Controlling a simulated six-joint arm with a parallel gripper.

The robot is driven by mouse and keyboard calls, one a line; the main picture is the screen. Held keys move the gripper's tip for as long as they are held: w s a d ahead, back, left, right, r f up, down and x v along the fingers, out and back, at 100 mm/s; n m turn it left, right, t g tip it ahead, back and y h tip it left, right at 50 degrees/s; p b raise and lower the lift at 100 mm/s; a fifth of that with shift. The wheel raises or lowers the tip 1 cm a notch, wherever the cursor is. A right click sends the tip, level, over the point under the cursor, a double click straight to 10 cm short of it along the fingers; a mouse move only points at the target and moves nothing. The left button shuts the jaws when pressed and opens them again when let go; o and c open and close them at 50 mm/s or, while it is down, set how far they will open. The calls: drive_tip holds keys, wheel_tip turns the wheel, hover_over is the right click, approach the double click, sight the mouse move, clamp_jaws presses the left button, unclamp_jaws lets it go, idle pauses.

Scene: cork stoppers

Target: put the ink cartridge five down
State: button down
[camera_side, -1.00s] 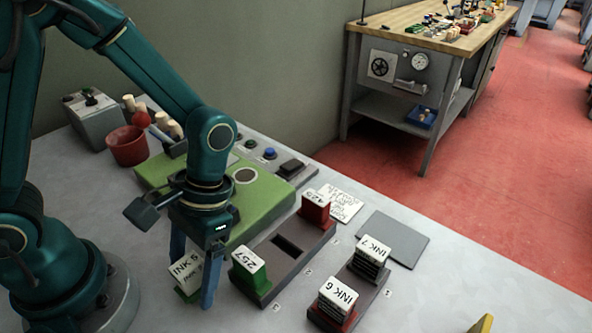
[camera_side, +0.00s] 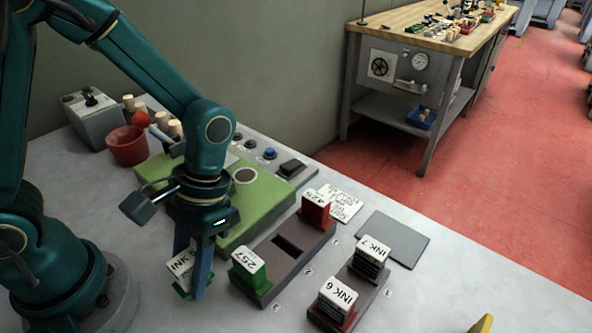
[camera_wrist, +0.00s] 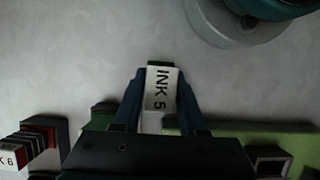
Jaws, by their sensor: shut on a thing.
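The ink cartridge five (camera_side: 182,266), green with a white label reading INK 5, is at the front left of the grey table in the side view. My gripper (camera_side: 189,285) is shut on it, one blue finger on each side. In the wrist view the INK 5 label (camera_wrist: 161,88) sits between the fingertips of my gripper (camera_wrist: 160,95). The cartridge's bottom is partly hidden, and I cannot tell whether it touches the table.
Right of my gripper, a dark holder (camera_side: 266,298) carries a green 257 block (camera_side: 248,268) and a red 425 block (camera_side: 316,208), with an empty slot between. Another holder has INK 6 (camera_side: 336,300) and INK 7 (camera_side: 371,258). A grey pad (camera_side: 393,238) lies bare behind.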

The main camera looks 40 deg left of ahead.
sight(181, 255)
drive_tip(key=r, duration=0.1)
drive_tip(key=a+r, duration=0.1)
drive_tip(key=r, duration=0.1)
drive_tip(key=shift+w+r, duration=0.15)
drive_tip(key=shift+r, duration=0.15)
drive_tip(key=a+r, duration=0.6)
drive_tip(key=a, duration=0.4)
drive_tip(key=w+r+m+t+y, duration=0.2)
drive_tip(key=w+m+t+y, duration=0.3)
drive_tip(key=w+m, duration=1.55)
drive_tip(key=w+d+r+m+t+h, duration=0.1)
drive_tip(key=w+d+m+t+h, duration=0.45)
drive_tip(key=m, duration=0.65)
drive_tip(key=d+f+m, duration=0.1)
drive_tip(key=d+f, duration=0.2)
drive_tip(key=d, duration=0.3)
drive_tip(key=w+d+f+m+g, duration=0.1)
drive_tip(key=d+f, duration=0.2)
drive_tip(key=d, duration=0.4)
drive_tip(key=d+f+m, duration=0.1)
drive_tip(key=d+f, duration=0.1)
drive_tip(key=d, duration=0.5)
drive_tip(key=shift+w+d+f+m+g+y, duration=0.1)
drive_tip(key=shift+w+f+m+g+y, duration=0.15)
drive_tip(key=shift+w+f+g, duration=0.15)
drive_tip(key=shift+f, duration=2)
